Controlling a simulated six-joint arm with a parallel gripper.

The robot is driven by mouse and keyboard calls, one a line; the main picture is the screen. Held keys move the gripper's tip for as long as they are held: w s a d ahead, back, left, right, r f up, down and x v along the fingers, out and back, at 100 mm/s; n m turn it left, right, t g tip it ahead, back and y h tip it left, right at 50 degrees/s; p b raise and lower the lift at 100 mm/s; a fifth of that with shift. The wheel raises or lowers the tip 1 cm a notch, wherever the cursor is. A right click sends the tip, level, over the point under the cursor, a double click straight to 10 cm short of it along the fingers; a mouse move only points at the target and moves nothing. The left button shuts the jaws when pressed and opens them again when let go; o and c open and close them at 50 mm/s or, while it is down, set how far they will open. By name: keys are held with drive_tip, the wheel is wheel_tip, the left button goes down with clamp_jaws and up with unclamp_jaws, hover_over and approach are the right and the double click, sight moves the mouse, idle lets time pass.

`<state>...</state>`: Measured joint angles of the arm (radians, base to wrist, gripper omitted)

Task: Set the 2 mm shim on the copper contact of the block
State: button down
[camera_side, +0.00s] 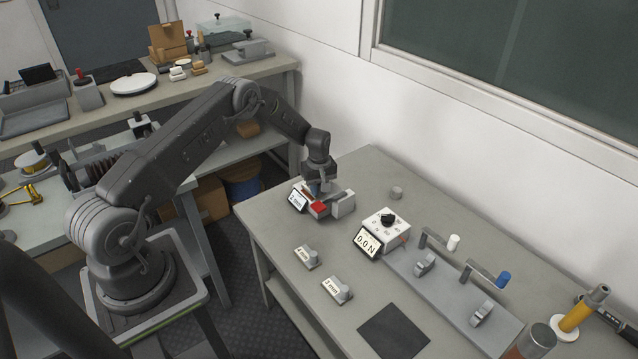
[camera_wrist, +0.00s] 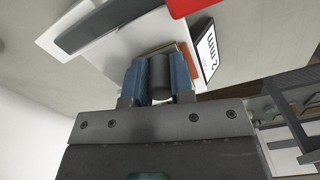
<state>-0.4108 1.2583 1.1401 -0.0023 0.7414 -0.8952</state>
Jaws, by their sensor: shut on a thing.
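My gripper (camera_wrist: 160,80) has blue fingers shut on the dark grey knob (camera_wrist: 160,73) of the 2 mm shim. Its white "2 mm" tag (camera_wrist: 208,53) faces the wrist camera. In the side view my gripper (camera_side: 316,190) is low over the block (camera_side: 342,205), at its left part, with the tag (camera_side: 297,201) just left of it. The block is light grey with a red part (camera_side: 319,208); it also shows in the wrist view (camera_wrist: 110,45). A thin copper-brown edge (camera_wrist: 187,52) shows beside the fingers. Whether the shim touches the contact is hidden.
Two other tagged shims (camera_side: 306,257) (camera_side: 338,290) lie nearer the front. A white force meter (camera_side: 388,230) reading 0.0 N stands right of the block. A long rail with clamps (camera_side: 455,300) and a dark mat (camera_side: 394,331) lie to the right.

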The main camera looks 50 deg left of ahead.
idle(0.3)
drive_tip(key=shift+c, duration=2.2)
unclamp_jaws()
drive_tip(key=shift+f, duration=0.1)
drive_tip(key=shift+r, duration=3)
drive_tip(key=shift+r, duration=0.1)
